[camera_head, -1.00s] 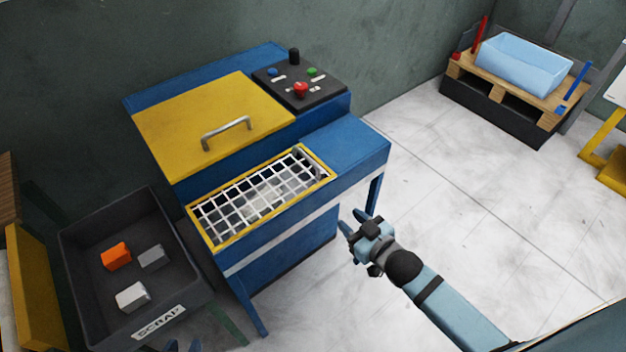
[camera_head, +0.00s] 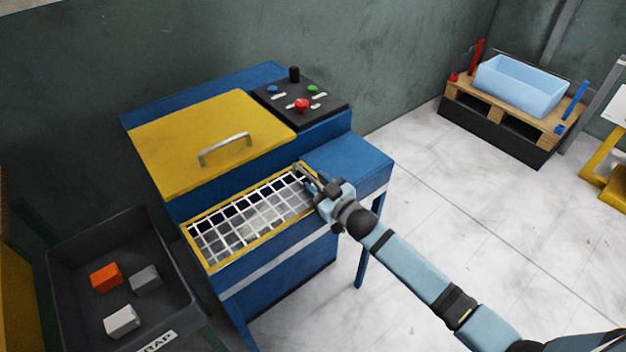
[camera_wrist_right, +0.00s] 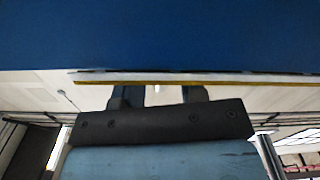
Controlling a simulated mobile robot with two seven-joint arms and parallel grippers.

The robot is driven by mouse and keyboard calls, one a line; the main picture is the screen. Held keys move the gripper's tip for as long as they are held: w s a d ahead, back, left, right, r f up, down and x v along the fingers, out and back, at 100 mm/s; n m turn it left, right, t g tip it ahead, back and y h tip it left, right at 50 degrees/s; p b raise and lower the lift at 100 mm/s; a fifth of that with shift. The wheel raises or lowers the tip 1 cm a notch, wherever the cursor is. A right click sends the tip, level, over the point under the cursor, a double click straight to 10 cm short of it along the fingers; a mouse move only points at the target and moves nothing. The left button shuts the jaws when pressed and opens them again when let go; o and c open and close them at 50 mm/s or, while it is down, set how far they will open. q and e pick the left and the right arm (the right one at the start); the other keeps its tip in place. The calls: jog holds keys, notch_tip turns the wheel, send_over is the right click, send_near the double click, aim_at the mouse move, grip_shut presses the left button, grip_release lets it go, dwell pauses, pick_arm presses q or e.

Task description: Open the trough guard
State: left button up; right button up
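The trough guard (camera_head: 238,223) is a white wire grid in a yellow frame. It lies closed and flat over the trough at the front of the blue press. A small grey handle showed at its right end; my right gripper now largely covers that spot. My right gripper (camera_head: 311,175) is at the guard's right end, with its fingers over the frame corner. In the right wrist view its two fingers (camera_wrist_right: 160,96) stand apart, below a yellow edge and a blue surface. Contact with the handle cannot be made out. My left gripper is out of view.
A yellow lid (camera_head: 210,140) with a bar handle and a control panel (camera_head: 300,97) with a red button are behind the guard. A dark scrap bin (camera_head: 70,245) with blocks stands at left. A pallet with a blue tub (camera_head: 520,87) is far right. The floor between is clear.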

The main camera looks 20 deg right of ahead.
jog(key=shift+x, duration=0.9)
jog(key=shift+c, duration=0.2)
grip_shut()
jog(key=shift+r, duration=0.15)
